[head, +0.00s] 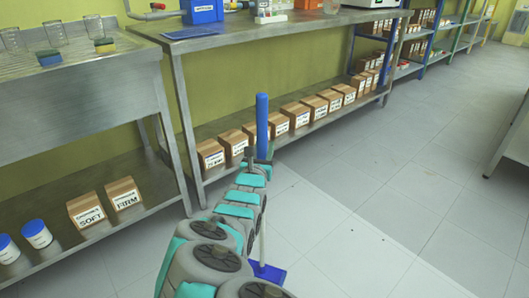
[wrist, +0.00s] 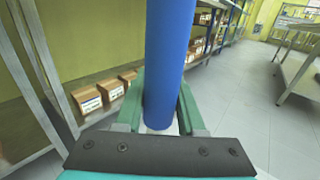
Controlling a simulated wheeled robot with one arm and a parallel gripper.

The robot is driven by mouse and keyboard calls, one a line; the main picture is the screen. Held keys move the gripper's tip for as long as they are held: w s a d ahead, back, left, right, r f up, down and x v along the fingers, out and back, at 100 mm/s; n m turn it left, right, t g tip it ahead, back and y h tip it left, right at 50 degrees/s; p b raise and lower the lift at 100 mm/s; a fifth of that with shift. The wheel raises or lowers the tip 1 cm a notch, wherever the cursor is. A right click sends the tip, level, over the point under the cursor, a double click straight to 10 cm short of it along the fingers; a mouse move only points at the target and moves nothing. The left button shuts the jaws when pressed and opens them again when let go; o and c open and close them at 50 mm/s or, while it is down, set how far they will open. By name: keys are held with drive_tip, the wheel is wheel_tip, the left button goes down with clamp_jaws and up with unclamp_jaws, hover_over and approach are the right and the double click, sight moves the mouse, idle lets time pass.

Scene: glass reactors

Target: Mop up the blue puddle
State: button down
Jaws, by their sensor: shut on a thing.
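The mop stands upright, its blue handle grip (head: 262,125) rising above my gripper (head: 258,164) in the head view. Its thin pale pole runs down behind my arm to a flat blue mop head (head: 270,272) on the floor, partly hidden by the arm. In the wrist view the blue handle (wrist: 166,60) stands between the two green fingers of my gripper (wrist: 160,112), which is shut on it. I see no blue puddle in either view; part of the floor is hidden by my arm.
A steel bench (head: 300,23) with boxes on its lower shelf (head: 285,138) runs along the wall at left. A sink table (head: 70,88) stands nearer. Another table edge (head: 515,140) is at right. The grey tiled floor (head: 400,190) between is clear.

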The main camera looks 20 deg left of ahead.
drive_tip(key=shift+r+p, duration=0.65)
drive_tip(key=shift+r, duration=1.95)
